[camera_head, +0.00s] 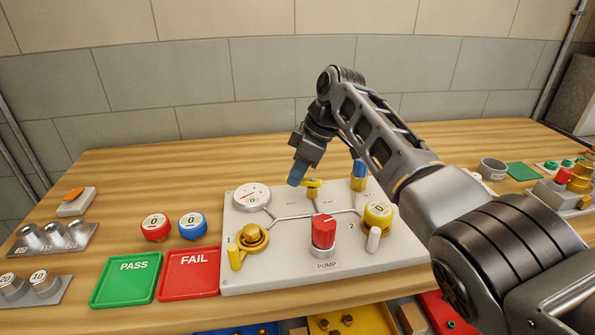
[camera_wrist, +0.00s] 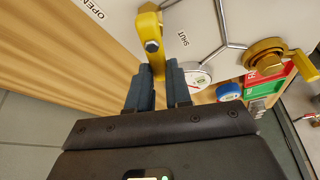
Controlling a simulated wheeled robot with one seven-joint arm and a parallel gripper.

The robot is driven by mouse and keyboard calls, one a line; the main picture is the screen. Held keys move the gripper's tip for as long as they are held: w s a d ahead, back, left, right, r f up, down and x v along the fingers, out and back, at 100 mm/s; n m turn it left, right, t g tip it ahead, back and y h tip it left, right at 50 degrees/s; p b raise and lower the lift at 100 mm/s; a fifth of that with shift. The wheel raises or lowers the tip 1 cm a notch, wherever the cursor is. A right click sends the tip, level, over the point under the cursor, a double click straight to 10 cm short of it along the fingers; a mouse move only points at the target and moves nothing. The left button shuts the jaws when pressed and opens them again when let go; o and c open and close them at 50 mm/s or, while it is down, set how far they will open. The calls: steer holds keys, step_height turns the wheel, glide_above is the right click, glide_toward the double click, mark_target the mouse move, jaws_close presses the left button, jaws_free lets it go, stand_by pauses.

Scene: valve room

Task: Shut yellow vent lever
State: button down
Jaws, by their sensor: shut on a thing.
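The yellow vent lever (camera_head: 313,184) stands on a post at the back of the pale valve panel (camera_head: 285,275). In the wrist view the yellow lever (camera_wrist: 150,25) shows a bolt and runs down between my fingers. My gripper (camera_head: 297,176) reaches it from the back left in the head view. In the wrist view my gripper (camera_wrist: 159,78) is shut on the lever's end. The OPEN label (camera_wrist: 84,8) is left of the lever and the SHUT label (camera_wrist: 183,40) is right of it. The gripped tip is partly hidden between the fingers.
A round gauge (camera_head: 252,196), red pump knob (camera_head: 324,231), brass valve (camera_head: 253,238) and yellow-capped valve (camera_head: 378,214) crowd the panel. A blue-topped fitting (camera_head: 359,172) stands close to my arm. Green PASS (camera_head: 126,291) and red FAIL (camera_head: 190,286) trays lie left. The back left table is clear.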

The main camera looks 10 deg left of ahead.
mark_target(311, 179)
steer(key=shift+s+f+n+g+b, duration=0.25)
steer(key=shift+n+g+b, duration=0.25)
steer(key=shift+n+b, duration=0.55)
steer(key=shift+s+r+n+g+b, duration=0.2)
steer(key=shift+n+b, duration=0.1)
steer(key=shift+n, duration=0.25)
steer(key=shift+s+r+n+g+b, duration=0.1)
steer(key=shift+s+n+g+b, duration=0.15)
steer(key=shift+n, duration=0.25)
steer(key=shift+w, duration=0.1)
steer(key=c, duration=1)
jaws_free()
steer(key=shift+c, duration=0.2)
steer(key=shift+b+v, duration=0.4)
steer(key=shift+v, duration=3.55)
